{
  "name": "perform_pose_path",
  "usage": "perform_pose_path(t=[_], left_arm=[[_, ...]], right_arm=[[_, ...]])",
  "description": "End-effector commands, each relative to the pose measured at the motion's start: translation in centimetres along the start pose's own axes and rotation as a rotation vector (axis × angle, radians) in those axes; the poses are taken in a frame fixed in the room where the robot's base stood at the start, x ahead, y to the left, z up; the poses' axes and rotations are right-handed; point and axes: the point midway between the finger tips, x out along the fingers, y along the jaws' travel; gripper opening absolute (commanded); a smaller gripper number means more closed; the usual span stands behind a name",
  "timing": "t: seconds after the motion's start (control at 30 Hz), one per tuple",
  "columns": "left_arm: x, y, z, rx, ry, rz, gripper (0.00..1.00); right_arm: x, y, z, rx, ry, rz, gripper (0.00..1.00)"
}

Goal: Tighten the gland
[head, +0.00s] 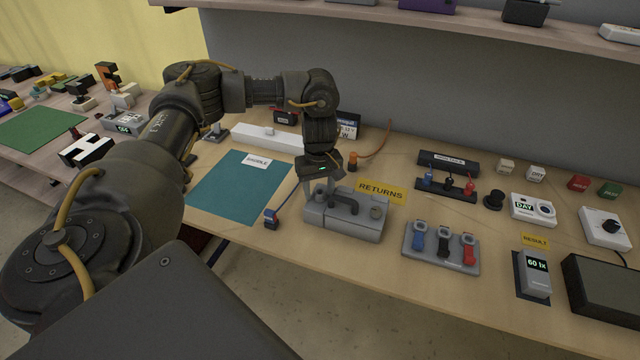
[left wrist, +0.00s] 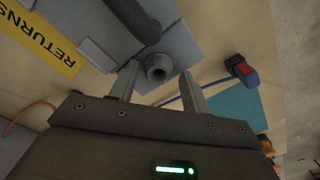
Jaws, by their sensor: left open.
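A grey box (head: 345,222) with a dark curved handle-like bar on top stands near the table's front edge, in front of the yellow RETURNS label (head: 381,192). In the left wrist view the gland (left wrist: 157,70), a round grey collar with a dark hole, sits on the grey box (left wrist: 190,30). My left gripper (head: 319,190) points down at the box's left end. Its open fingers (left wrist: 160,76) stand on either side of the gland; I cannot tell whether they touch it. In the head view the gripper covers that end. My right gripper is not in view.
A blue-tipped plug (head: 271,217) on a cable lies left of the box; it also shows in the left wrist view (left wrist: 240,68). A teal mat (head: 232,190) lies beyond it. A shelf overhangs the back.

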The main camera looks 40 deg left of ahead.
Motion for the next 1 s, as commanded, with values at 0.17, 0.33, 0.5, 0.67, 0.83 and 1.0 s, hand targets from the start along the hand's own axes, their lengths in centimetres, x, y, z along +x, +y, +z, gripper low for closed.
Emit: perform_pose_path(t=[0.17, 0.33, 0.5, 0.67, 0.83, 1.0], left_arm=[[-2.6, 0.3, 0.1, 0.002, -0.001, 0.01, 0.52], [-4.3, 0.1, 0.0, 0.0, -0.001, 0.006, 0.52], [-5.7, 0.1, 0.0, 0.0, -0.001, 0.004, 0.52], [-5.7, 0.1, 0.0, 0.001, -0.001, 0.003, 0.52], [-5.7, 0.1, 0.0, 0.001, -0.001, 0.003, 0.47], [-6.7, 0.0, -0.1, -0.069, 0.003, -0.001, 0.47]], right_arm=[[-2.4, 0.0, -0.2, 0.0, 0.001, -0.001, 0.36], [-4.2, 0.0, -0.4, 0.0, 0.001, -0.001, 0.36], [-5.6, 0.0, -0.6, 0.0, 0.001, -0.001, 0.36], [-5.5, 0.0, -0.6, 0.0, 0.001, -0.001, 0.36], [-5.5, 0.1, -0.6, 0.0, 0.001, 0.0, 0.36], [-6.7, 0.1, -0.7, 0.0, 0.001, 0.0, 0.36]])
